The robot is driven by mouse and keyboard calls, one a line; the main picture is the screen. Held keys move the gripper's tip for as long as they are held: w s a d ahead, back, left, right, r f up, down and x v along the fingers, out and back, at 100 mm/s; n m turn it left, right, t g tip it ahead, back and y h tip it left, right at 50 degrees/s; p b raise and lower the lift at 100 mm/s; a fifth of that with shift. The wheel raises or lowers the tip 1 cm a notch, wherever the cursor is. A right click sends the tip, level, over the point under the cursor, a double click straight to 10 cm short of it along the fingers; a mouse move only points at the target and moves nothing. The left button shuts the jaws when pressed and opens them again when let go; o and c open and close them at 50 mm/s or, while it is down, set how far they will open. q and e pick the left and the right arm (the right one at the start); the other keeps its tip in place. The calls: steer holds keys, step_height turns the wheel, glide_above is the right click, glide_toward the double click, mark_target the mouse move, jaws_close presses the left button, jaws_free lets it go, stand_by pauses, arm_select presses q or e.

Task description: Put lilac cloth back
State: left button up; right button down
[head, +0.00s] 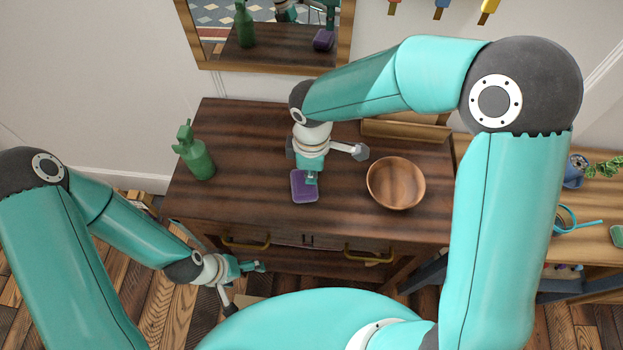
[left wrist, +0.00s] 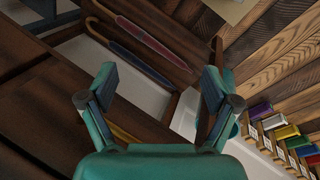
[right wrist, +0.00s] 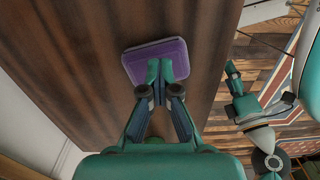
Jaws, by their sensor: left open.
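The lilac cloth (head: 304,187) is a flat, rounded purple pad on the dark wooden dresser top (head: 250,150), left of the wooden bowl. It also shows in the right wrist view (right wrist: 155,55). My right gripper (head: 312,178) reaches down from above, and its fingers (right wrist: 160,70) are closed together at the cloth's near edge, with cloth visible on both sides of them. Whether the cloth is lifted off the wood is hard to tell. My left gripper (head: 255,266) is open and empty, low in front of the dresser; its spread fingers show in the left wrist view (left wrist: 160,80).
A green spray bottle (head: 196,155) stands at the left of the top and a wooden bowl (head: 396,183) at the right. A wooden ledge (head: 405,130) is at the back. Brass handles (head: 245,243) are on the dresser front. The top's left-centre is clear.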

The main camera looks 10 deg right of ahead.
mark_target(312, 186)
step_height(312, 186, down, 3)
steer(key=shift+r, duration=0.2)
steer(key=shift+s+f, duration=0.3)
steer(key=shift+f, duration=0.05)
steer(key=c, duration=1.2)
jaws_free()
steer(key=shift+f, duration=0.1)
steer(key=shift+c, duration=0.2)
steer(key=o, duration=0.5)
steer(key=shift+w+f, duration=0.1)
steer(key=shift+w, duration=0.15)
steer(key=o, duration=0.7)
steer(key=shift+r, duration=0.25)
steer(key=shift+o, duration=0.2)
steer(key=shift+r, duration=0.1)
steer(key=shift+w+r, duration=0.1)
steer(key=shift+r, duration=0.1)
step_height(312, 186, up, 12)
steer(key=shift+f+b, duration=0.2)
steer(key=shift+b, duration=0.1)
